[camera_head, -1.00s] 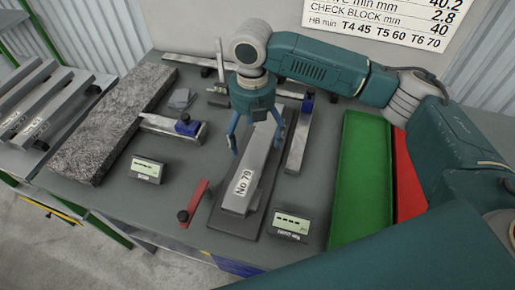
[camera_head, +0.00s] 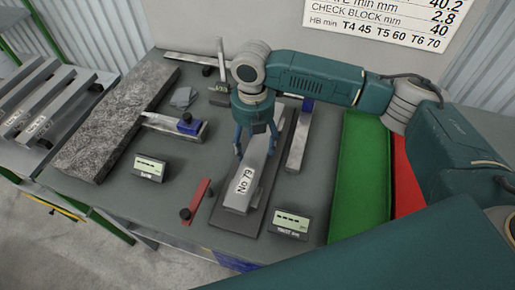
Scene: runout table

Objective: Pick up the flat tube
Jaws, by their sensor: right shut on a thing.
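The flat tube (camera_head: 252,173) is a long grey bar with a white label reading "No 79". It lies on a dark plate (camera_head: 226,217) in the middle of the table, its length running away from me. My right gripper (camera_head: 257,150) comes down over its farther half from above. The blue fingers are shut on the tube, one on each side. The gripper body hides part of the tube's far end. The tube still appears to lie on the plate. My left gripper is not in view.
A green tray (camera_head: 362,185) and a red tray (camera_head: 407,190) stand at the right. A rough stone block (camera_head: 115,125) lies at the left. Two small display boxes (camera_head: 149,168) (camera_head: 291,225) and a red bar (camera_head: 197,197) lie near the front. Gauges lie either side of the tube.

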